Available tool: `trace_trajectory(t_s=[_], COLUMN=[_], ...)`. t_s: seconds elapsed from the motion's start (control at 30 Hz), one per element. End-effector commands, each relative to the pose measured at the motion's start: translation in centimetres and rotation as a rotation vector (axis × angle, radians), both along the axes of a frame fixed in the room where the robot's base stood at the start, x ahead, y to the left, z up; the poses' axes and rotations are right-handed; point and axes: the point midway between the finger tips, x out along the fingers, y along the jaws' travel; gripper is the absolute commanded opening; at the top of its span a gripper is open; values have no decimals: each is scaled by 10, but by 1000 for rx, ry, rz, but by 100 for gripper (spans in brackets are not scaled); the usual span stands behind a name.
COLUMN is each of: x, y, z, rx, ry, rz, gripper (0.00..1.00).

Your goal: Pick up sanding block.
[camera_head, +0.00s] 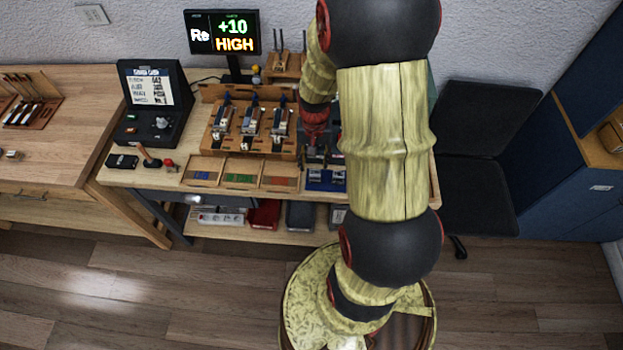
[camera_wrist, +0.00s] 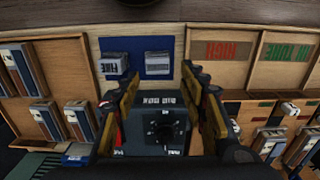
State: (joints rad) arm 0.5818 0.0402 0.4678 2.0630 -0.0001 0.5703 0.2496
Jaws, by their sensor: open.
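Two small pale-topped blocks lie on a blue pad (camera_wrist: 133,45) in the wrist view. The left block (camera_wrist: 113,65) carries a dark label that seems to read "FINE"; the right block (camera_wrist: 158,63) has a light, striped top. Either may be the sanding block. In the head view the blue pad (camera_head: 311,185) lies at the front edge of the workbench, its blocks too small to tell apart. My gripper (camera_wrist: 160,82) is open and empty, its yellow-black fingers spread either side of a dark box with a dial (camera_wrist: 155,128). The blocks lie beyond the fingertips, apart from them.
Shallow wooden trays (camera_head: 240,178) sit left of the pad in the head view. A wooden rack with several piano-action parts (camera_head: 252,125) stands behind them. A dark control console (camera_head: 152,105) and a monitor (camera_head: 222,33) are farther left and back. My arm hides the bench's right part.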

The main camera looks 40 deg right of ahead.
Motion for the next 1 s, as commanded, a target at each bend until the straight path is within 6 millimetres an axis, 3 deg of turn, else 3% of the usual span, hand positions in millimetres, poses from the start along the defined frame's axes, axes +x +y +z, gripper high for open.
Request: trace_trajectory(t_s=[0.6, 0.83, 1.0], x=[-2, -1, -1], y=[-4, -4, -4], z=[-69, -70, -69], rx=[1, 0, 0], ry=[2, 0, 0], rz=[2, 2, 2], gripper=[42, 42, 33])
